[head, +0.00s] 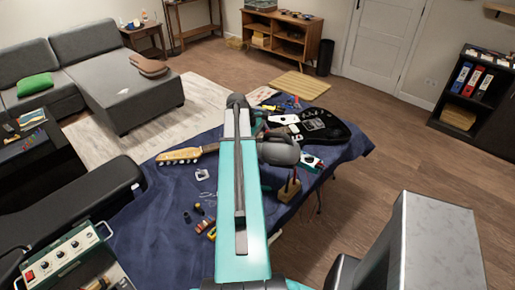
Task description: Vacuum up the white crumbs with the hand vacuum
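I cannot pick out white crumbs for certain; a few small pale marks (207,194) lie on the blue cloth left of my arm, too small to name. I cannot clearly identify the hand vacuum. A dark grey rounded body (280,149) shows right of my teal arm link; I cannot tell whether it is part of my wrist or another thing. My gripper's fingers are not visible. The dark electric guitar (330,128) lies on the cloth-covered table (150,225), its neck (185,154) reaching left behind my arm.
A small white item (203,174) and small dark and coloured parts (205,224) lie left of my arm. A wooden holder (290,187) stands on the right. A black case (75,210) and a green control box (62,255) are at left. Wooden floor is open at right.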

